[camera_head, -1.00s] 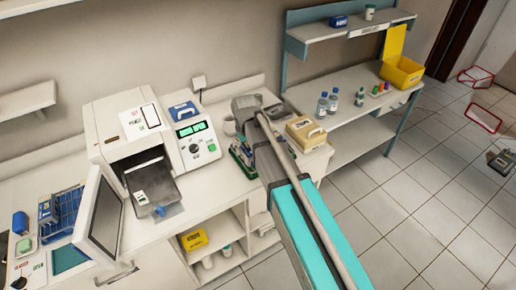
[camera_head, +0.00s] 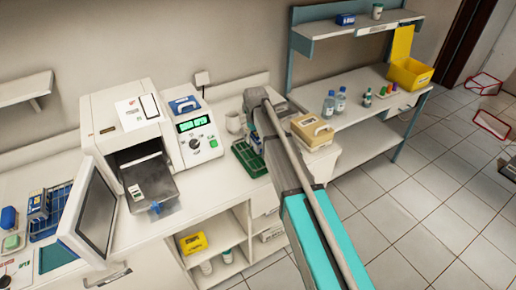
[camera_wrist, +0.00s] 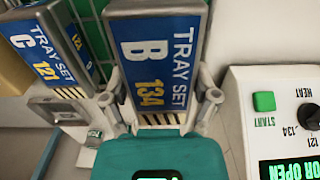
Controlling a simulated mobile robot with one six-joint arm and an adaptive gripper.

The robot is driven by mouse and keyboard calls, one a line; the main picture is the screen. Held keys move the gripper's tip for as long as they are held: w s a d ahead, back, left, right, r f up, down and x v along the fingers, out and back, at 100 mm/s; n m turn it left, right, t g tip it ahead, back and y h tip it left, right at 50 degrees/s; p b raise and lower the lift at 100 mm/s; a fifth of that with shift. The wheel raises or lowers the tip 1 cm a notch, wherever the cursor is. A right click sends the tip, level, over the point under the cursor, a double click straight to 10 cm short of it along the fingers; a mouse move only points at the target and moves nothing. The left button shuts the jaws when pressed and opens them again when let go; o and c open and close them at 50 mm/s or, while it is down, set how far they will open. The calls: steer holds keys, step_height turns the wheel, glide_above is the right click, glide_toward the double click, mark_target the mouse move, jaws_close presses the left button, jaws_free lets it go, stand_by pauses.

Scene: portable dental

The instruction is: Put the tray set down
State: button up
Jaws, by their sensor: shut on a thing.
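Part of a green rack (camera_wrist: 92,25) shows behind the two. In the head view the green rack (camera_head: 250,158) stands on the counter, with its front left part bare. My arm hides the gripper and the held set there. I cannot tell whether the set's underside touches anything.
The steriliser (camera_head: 125,115) stands left of the rack with its door (camera_head: 92,213) open and its tray (camera_head: 152,190) out. Its control panel (camera_head: 197,135) also shows close by in the wrist view (camera_wrist: 290,120). A beige box (camera_head: 312,128) stands right of my arm.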

mark_target(256, 133)
steer(key=shift+w+f, duration=0.2)
steer(key=shift+f, duration=0.05)
steer(key=shift+w+f+b, duration=0.45)
steer(key=shift+f+b, duration=0.3)
steer(key=shift+b, duration=0.1)
steer(key=shift+f+b, duration=1.2)
steer(key=shift+f, duration=0.05)
steer(key=shift+f, duration=0.15)
steer(key=o, duration=1.2)
steer(key=shift+c, duration=0.2)
steer(key=shift+r, duration=0.2)
step_height(256, 133, up, 12)
steer(key=p, duration=1.2)
